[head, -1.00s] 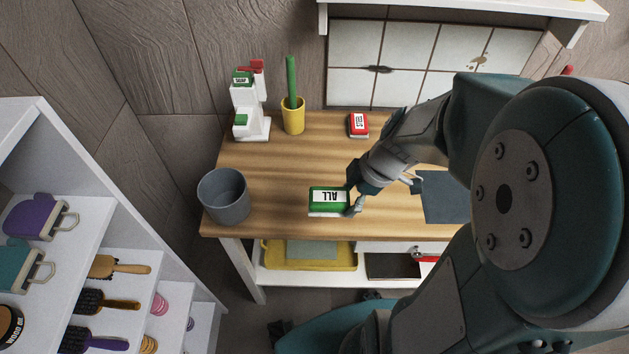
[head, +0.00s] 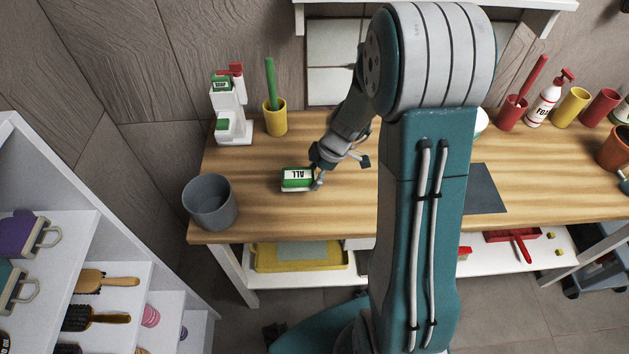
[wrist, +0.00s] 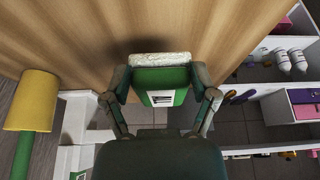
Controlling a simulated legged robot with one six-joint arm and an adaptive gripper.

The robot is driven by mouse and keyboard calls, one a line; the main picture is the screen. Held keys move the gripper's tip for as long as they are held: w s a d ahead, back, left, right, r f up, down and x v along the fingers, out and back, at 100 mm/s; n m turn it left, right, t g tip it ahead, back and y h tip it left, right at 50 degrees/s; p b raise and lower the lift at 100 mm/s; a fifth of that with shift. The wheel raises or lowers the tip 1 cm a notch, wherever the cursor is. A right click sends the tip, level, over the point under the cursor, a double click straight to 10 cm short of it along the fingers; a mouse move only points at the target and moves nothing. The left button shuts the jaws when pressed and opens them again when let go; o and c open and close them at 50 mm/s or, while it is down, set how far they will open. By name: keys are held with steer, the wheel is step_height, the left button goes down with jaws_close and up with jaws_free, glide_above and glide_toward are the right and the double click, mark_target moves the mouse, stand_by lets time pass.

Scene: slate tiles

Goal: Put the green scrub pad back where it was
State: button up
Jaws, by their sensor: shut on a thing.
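The green scrub pad (head: 297,174), a green block with a white label and a white layer, is over the left part of the wooden worktop. My gripper (head: 317,180) reaches it from the right. In the wrist view the green pad (wrist: 161,77) sits between my two fingers, which are shut on its sides. Its white layer faces the worktop; a dark shadow lies beside it. I cannot tell whether it touches the wood.
A grey bin (head: 210,204) stands at the worktop's left front corner. Behind are a white stand (head: 232,112) with green and red parts and a yellow cup (head: 275,120) holding a green stick. A dark mat (head: 485,190) lies to the right. Wood between bin and cup is clear.

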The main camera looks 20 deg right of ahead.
steer(key=shift+w+f, duration=0.15)
steer(key=shift+f, duration=1.6)
steer(key=shift+f, duration=0.1)
steer(key=o, duration=1.1)
steer(key=v, duration=1.2)
steer(key=s+a+r+m+t+h, duration=0.2)
steer(key=s+a+r+m, duration=0.2)
steer(key=s+r+m, duration=0.3)
steer(key=s+a+r+m+t+h, duration=0.2)
steer(key=s+a+r+m, duration=0.2)
steer(key=s+r+m, duration=0.3)
steer(key=s+r, duration=0.2)
steer(key=s, duration=0.2)
steer(key=shift+r, duration=0.25)
